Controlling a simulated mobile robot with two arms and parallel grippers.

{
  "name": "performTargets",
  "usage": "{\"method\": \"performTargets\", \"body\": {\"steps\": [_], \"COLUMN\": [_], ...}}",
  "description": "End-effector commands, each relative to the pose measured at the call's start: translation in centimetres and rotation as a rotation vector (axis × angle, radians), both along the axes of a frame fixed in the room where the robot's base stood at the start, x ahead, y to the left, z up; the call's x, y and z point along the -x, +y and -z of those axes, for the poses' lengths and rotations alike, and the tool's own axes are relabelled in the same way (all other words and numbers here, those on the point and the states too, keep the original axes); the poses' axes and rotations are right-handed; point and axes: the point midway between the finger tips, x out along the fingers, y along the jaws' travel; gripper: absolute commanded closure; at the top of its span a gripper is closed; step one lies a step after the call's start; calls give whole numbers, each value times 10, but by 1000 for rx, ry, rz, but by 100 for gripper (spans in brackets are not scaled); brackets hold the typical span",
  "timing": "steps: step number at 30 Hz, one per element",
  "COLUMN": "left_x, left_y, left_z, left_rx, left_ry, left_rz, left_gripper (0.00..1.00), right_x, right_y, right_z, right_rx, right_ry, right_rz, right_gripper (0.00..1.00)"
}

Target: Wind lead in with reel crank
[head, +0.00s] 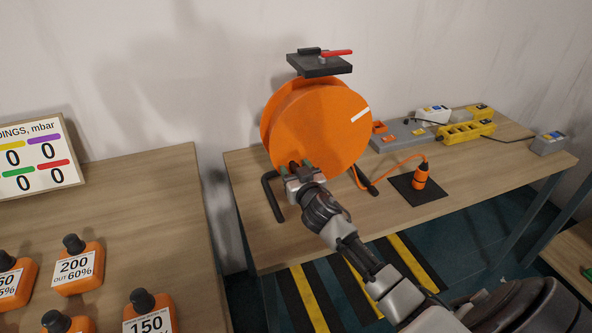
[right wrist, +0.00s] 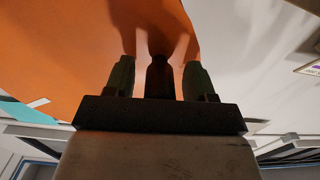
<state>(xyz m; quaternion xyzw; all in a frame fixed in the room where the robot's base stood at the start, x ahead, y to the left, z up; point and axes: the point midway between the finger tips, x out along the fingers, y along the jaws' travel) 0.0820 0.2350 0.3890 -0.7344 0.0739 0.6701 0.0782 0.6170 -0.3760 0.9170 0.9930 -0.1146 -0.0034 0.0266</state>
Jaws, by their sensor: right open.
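The orange cable reel (head: 318,125) stands on a dark frame on the wooden table, with a white mark near its right rim. Its orange lead (head: 395,163) runs from the reel's lower right to an orange connector (head: 421,177) standing on a black mat (head: 408,193). My right gripper (head: 297,169) is at the reel's lower left face. In the right wrist view, a dark crank handle (right wrist: 159,77) sits between my open fingers (right wrist: 159,80), with gaps visible on both sides. The gripper largely hides the handle in the head view. My left gripper is out of view.
A black plate with a red lever (head: 336,53) is above the reel. Yellow and grey socket units (head: 466,131) stand at the table's back right. A separate table (head: 140,210) at left holds orange labelled weights (head: 78,270) and a readings board (head: 40,160).

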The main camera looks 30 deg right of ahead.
Motion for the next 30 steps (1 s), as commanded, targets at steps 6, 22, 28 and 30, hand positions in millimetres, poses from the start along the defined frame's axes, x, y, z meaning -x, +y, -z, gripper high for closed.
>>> {"method": "performTargets", "body": {"steps": [6, 22, 28, 30], "left_x": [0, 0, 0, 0], "left_y": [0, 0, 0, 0], "left_z": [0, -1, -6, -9], "left_rx": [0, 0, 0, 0], "left_ry": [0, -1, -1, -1], "left_rz": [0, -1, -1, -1], "left_gripper": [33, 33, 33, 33], "right_x": [0, 0, 0, -1], "right_y": [0, 0, 3, 5], "right_z": [0, -1, -7, -11], "right_rx": [0, -5, -56, -91], "right_ry": [0, -1, -14, -22], "right_rz": [0, 0, 0, -1], "right_gripper": [54, 100, 100, 100]}}
